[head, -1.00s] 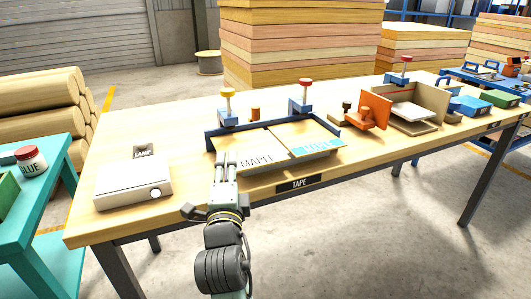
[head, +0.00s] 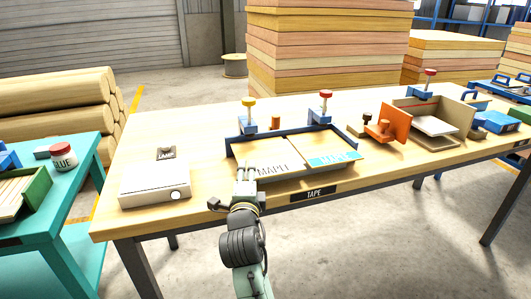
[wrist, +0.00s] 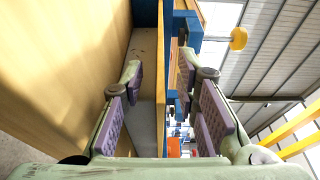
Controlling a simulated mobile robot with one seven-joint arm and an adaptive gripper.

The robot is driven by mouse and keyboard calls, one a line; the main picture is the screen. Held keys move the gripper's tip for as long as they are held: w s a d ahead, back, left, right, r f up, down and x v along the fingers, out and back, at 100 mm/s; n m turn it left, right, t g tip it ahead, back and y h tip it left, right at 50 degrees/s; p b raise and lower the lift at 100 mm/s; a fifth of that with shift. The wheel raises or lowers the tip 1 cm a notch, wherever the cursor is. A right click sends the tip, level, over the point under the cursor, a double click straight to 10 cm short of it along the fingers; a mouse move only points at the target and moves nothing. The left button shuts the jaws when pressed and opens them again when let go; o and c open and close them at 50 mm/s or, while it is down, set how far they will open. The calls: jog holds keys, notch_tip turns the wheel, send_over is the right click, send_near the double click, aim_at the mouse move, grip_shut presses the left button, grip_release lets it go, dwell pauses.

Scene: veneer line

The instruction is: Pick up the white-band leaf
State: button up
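The white-band leaf (head: 268,153) is a pale wood sheet with a white front strip lettered MAPLE. It lies in the left half of a blue-edged tray (head: 234,148) on the workbench. A second leaf (head: 322,144) with a light-blue band lies to its right. My gripper (head: 246,174) is at the front left edge of the white-band leaf in the head view; I cannot tell whether it touches. In the wrist view my gripper (wrist: 163,105) has its purple-padded fingers apart.
Blue clamps with a yellow knob (head: 248,102) and a red knob (head: 325,94) stand at the tray's back. A white box (head: 155,184) is to the left. An orange panel (head: 395,122) and an open box stand to the right.

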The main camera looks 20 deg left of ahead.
jog(key=shift+x, duration=1.2)
grip_shut()
